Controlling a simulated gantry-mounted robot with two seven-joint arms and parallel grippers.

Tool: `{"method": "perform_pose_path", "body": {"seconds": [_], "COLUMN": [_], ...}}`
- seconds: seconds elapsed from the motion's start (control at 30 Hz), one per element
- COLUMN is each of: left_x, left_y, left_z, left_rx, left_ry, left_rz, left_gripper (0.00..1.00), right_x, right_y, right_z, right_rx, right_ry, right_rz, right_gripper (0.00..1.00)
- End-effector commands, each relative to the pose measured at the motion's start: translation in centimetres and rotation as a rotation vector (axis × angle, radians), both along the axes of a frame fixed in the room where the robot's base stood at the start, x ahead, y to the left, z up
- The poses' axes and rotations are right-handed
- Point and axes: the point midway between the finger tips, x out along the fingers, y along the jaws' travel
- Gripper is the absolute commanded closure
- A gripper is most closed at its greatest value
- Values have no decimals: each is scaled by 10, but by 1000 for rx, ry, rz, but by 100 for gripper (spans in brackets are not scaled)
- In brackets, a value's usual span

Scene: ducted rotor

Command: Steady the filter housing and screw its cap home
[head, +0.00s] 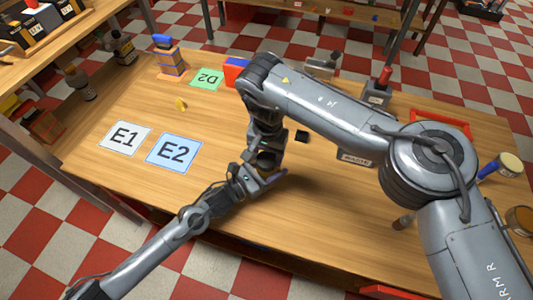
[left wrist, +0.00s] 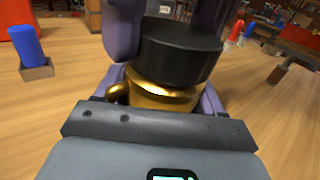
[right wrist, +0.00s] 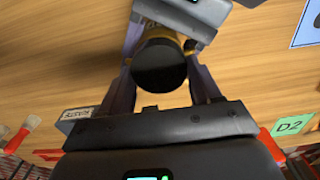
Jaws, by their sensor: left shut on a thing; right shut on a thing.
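The filter housing is a brass body (left wrist: 165,96) standing upright in the left wrist view, with a small brass side port at its left. My left gripper (head: 258,186) is shut around it. The cap (left wrist: 178,56) is a thick black disc on top of the housing; I cannot tell whether a gap is left below it. My right gripper (head: 266,165) comes from above and is shut on the cap. In the right wrist view, the black cap (right wrist: 160,66) lies between its two fingers, with brass showing behind. In the head view the arms hide the housing and cap.
Cards E1 (head: 124,137), E2 (head: 173,153) and D2 (head: 207,79) lie on the wooden table (head: 110,175). A small yellow piece (head: 181,105) and a small black block (head: 302,136) lie loose. The table's front left is clear.

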Motion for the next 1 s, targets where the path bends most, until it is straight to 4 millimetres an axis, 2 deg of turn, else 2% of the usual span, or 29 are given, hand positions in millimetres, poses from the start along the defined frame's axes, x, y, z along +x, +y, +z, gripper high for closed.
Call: {"method": "perform_pose_path", "body": {"seconds": [0.17,0.2,0.37,0.77,1.0], "left_x": [0,0,0,0,0], "left_y": [0,1,1,1,1], "left_z": [-1,-1,-1,-1,-1], "left_rx": [2,2,2,2,2], "left_ry": [2,2,2,2,2], "left_rz": [1,1,1,2,2], "left_gripper": [100,100,100,100,100], "right_x": [0,0,0,0,1], "right_y": [0,0,0,0,0], "right_z": [1,1,1,6,39], "right_rx": [0,0,0,1,-2], "right_ry": [-1,-1,0,-1,-5], "right_rz": [-18,-18,-17,-14,-13], "right_gripper": [67,31,7,7,7]}}
